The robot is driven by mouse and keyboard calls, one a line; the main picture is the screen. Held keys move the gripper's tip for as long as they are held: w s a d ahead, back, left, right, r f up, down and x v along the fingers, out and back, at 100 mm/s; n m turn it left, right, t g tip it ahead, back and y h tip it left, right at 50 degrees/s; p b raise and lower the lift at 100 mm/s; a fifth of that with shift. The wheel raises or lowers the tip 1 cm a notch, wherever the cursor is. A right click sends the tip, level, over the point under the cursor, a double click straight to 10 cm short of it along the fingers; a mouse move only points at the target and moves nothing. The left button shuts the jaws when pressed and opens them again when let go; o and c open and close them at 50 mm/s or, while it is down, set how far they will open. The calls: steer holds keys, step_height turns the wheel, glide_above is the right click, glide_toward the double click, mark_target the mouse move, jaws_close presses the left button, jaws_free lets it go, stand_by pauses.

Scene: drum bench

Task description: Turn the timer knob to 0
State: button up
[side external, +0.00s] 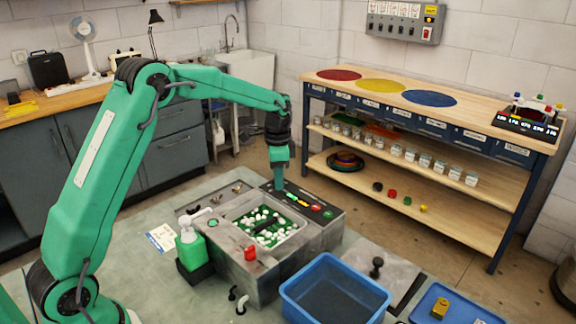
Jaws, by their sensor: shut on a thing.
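The grey drum machine (240,250) stands on the bench, with white and green pieces in its open tub (262,226). A dark control panel (335,209) runs along its back right edge, with green, yellow and red marks, a red button (316,208) and a green button (328,215). My gripper (279,184) points straight down at the left end of this panel. It is shut on the timer knob, which my fingers hide. The knob's setting cannot be read here.
A green pump bottle (190,245) stands at the machine's left front, and a red knob (250,254) is on its front. A blue bin (335,294) and blue tray (447,306) lie to the right. A wooden shelf bench (440,122) stands behind.

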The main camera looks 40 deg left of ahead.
steer(key=n, duration=0.6)
steer(key=shift+n, duration=0.3)
steer(key=n, duration=1.2)
steer(key=shift+r+n, duration=0.1)
steer(key=shift+n, duration=0.2)
steer(key=n, duration=0.6)
steer(key=shift+n, duration=0.3)
steer(key=o, duration=1)
steer(key=shift+c, duration=0.2)
steer(key=shift+r, duration=3.9)
